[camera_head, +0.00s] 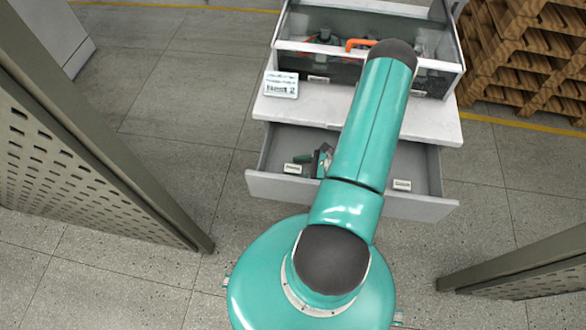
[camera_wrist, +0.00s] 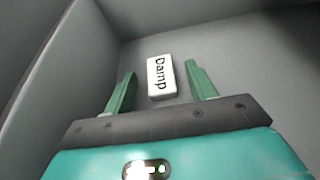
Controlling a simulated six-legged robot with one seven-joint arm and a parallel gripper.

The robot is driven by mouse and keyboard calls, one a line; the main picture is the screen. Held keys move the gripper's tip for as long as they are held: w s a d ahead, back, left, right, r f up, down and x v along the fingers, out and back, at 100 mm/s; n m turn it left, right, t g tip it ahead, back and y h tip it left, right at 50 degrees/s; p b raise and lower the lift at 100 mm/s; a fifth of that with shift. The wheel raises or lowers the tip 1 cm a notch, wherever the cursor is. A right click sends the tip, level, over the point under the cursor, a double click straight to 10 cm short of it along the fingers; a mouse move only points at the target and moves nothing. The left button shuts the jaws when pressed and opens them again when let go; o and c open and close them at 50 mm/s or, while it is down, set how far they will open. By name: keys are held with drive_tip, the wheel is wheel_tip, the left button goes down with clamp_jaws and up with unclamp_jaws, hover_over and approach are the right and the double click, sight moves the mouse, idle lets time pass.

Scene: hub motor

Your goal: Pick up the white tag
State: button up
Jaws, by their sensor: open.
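A white tag (camera_wrist: 161,77) with the dark word "Damp" lies on the grey floor of the open drawer. In the wrist view my gripper (camera_wrist: 161,82) is open, with one green finger on each side of the tag and a gap on both sides. In the head view my gripper (camera_head: 322,160) is inside the drawer, partly hidden by my arm. A small white tag (camera_head: 292,168) lies left of it in the drawer, and another white tag (camera_head: 402,184) lies right of my arm. I cannot tell from the head view which one is the "Damp" tag.
The open drawer (camera_head: 268,187) has raised walls around my gripper. Above it is a white counter with a label sign (camera_head: 281,84) and a clear-fronted bin (camera_head: 425,67). Perforated panels (camera_head: 70,150) stand at left and lower right; wooden pallets (camera_head: 525,60) are at back right.

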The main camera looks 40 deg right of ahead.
drive_tip(key=shift+w+a+f, duration=0.1)
drive_tip(key=shift+w+f, duration=0.05)
drive_tip(key=shift+w, duration=0.05)
drive_tip(key=c, duration=1)
drive_tip(key=shift+c, duration=0.2)
